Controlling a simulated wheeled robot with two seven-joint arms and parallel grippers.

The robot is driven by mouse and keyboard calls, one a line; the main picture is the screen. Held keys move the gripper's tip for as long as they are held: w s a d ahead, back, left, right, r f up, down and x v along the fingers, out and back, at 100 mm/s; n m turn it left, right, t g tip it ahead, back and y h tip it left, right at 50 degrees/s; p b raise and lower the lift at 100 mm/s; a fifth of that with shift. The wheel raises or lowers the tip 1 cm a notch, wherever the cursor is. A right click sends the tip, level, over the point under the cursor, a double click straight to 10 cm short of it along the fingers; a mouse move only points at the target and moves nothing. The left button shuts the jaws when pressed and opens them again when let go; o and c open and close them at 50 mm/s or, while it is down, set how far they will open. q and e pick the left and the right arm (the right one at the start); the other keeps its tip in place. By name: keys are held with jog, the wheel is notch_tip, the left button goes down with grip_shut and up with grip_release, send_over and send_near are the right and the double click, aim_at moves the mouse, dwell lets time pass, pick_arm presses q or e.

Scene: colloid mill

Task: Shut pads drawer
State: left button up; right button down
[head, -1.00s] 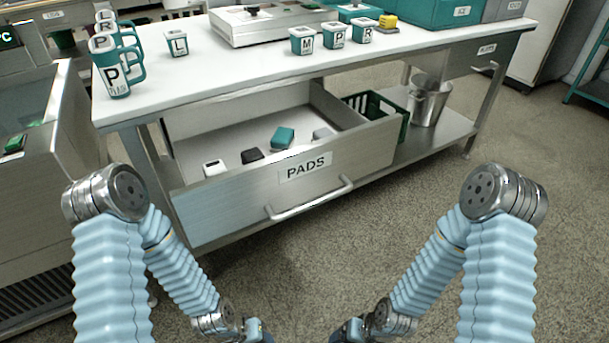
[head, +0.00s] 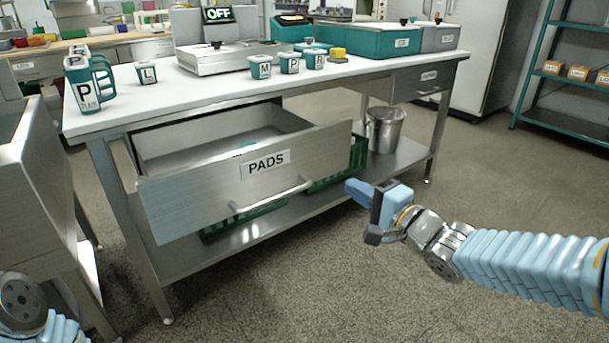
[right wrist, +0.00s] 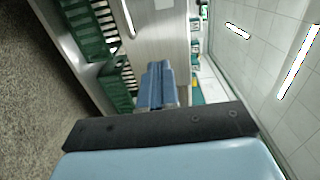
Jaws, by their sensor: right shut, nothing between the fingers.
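The pads drawer (head: 190,205) stands pulled out from under the white-topped table, its steel front labelled PADS (head: 265,163). A bar handle (head: 271,194) runs along the lower part of the front. The inside is mostly hidden, with a bit of teal showing. My right gripper (head: 360,208) is shut and empty, to the right of the drawer front and apart from it. In the right wrist view my shut fingers (right wrist: 157,85) point toward the steel front (right wrist: 165,40). Of my left arm only a joint shows at the lower left; its gripper is out of view.
Lettered cups (head: 262,67) and mugs (head: 84,82) stand on the table top (head: 190,92). Green crates (head: 325,182) and a metal bucket (head: 385,130) sit on the lower shelf. A steel unit (head: 30,190) stands close at the left. The floor in front is clear.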

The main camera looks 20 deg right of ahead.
aim_at(306, 156)
jog(key=b+x, duration=0.2)
jog(key=x, duration=1.1)
jog(key=shift+w+a, duration=0.1)
jog(key=shift+w, duration=0.3)
pick_arm(q)
notch_tip(306, 156, down, 2)
jog(key=shift+d+f, duration=0.1)
